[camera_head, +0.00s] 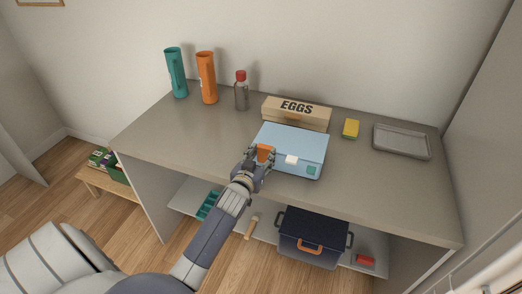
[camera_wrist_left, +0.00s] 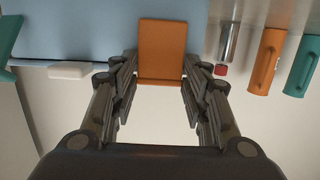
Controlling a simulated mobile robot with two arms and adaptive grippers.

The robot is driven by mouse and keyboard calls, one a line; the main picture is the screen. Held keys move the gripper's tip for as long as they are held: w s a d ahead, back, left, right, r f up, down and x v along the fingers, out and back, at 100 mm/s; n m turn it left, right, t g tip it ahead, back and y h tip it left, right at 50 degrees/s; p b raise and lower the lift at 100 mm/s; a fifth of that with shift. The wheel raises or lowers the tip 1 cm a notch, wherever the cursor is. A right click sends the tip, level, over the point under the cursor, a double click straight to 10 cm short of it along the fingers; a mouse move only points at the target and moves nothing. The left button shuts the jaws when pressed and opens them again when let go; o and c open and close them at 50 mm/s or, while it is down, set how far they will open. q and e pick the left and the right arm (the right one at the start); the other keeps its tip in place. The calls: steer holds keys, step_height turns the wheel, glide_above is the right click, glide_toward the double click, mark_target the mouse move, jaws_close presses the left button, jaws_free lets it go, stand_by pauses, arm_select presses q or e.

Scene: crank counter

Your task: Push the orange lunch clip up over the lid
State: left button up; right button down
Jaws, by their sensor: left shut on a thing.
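The light blue lunch box (camera_head: 302,141) lies on the counter with its lid flat on top. The orange clip (camera_head: 264,152) is at the box's near left edge. My left gripper (camera_head: 257,158) is shut on it; in the left wrist view the orange clip (camera_wrist_left: 162,48) sits between the two fingers. How far the clip reaches over the lid is hard to tell. A white clip (camera_head: 291,160) and a teal clip (camera_head: 311,170) are to the right along the front edge. They also show in the left wrist view as white (camera_wrist_left: 72,70) and teal (camera_wrist_left: 8,38). My right gripper is not in view.
An egg carton (camera_head: 294,118) stands right behind the box. A yellow sponge (camera_head: 351,128) and a grey tray (camera_head: 401,143) are to the right. Teal (camera_head: 176,75) and orange (camera_head: 206,80) tall containers and a red-capped bottle (camera_head: 241,95) stand back left. The left counter is clear.

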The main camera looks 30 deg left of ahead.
arm_select(q)
steer(key=shift+f, duration=0.1)
steer(key=o, duration=1)
steer(key=v, duration=1.2)
steer(key=shift+r, duration=0.2)
